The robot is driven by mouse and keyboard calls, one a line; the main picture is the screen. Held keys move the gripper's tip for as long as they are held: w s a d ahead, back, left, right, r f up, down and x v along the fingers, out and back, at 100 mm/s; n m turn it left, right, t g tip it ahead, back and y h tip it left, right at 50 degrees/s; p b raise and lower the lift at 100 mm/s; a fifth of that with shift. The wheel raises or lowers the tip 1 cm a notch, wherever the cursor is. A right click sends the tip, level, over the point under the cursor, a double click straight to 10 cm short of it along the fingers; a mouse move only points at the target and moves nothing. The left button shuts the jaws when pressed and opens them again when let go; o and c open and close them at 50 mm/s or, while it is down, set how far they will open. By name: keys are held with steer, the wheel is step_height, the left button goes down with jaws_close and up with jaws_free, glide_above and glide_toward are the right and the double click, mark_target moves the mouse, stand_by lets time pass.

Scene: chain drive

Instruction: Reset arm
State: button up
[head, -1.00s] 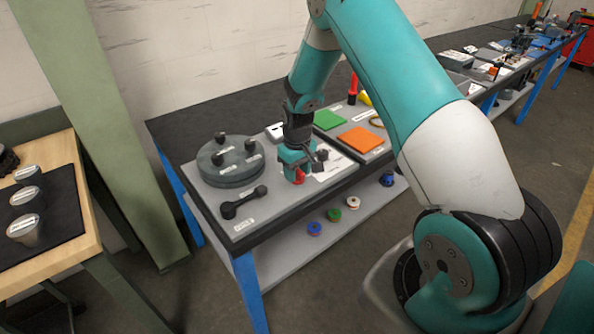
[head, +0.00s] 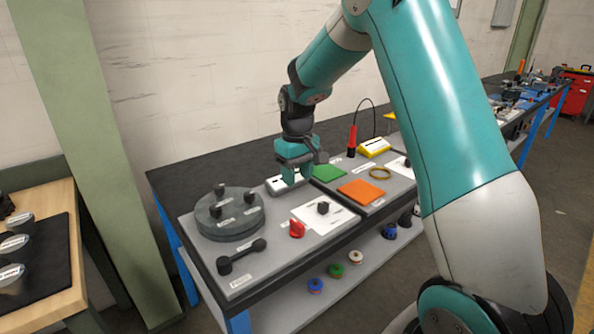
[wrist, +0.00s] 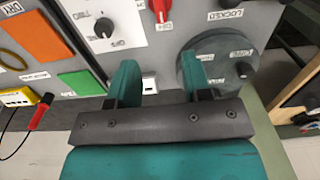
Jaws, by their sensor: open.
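My gripper (head: 294,181) is in the head view, above the back part of the grey bench panel, near a small white box (head: 279,184). My gripper is open and empty. The teal and white arm reaches in from the right and hides part of the bench behind it.
The panel holds a round grey disc (head: 230,215), black handle (head: 241,257), red knob (head: 297,229), black knob (head: 323,208), green pad (head: 328,173), orange pad (head: 361,191) and yellow device (head: 374,148). Coloured spools lie on the lower shelf (head: 290,309). A wooden table (head: 50,199) stands left.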

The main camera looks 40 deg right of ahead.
steer(key=shift+r, duration=0.95)
steer(key=s+a+r+n+y, duration=0.1)
steer(key=s+a+r+n, duration=0.15)
steer(key=s+a, duration=0.45)
steer(key=s+a+r+n+y, duration=0.1)
steer(key=s+a+r, duration=0.35)
steer(key=a, duration=0.45)
steer(key=s+a+n+y, duration=0.1)
steer(key=s+a, duration=0.3)
steer(key=s, duration=0.4)
steer(key=s+a+n+y, duration=0.1)
steer(key=s+a, duration=0.3)
steer(key=s, duration=0.4)
steer(key=shift+s+r+n, duration=0.3)
steer(key=shift+s+n, duration=0.05)
steer(key=shift+n, duration=0.1)
steer(key=shift+a, duration=0.15)
steer(key=shift+c, duration=0.2)
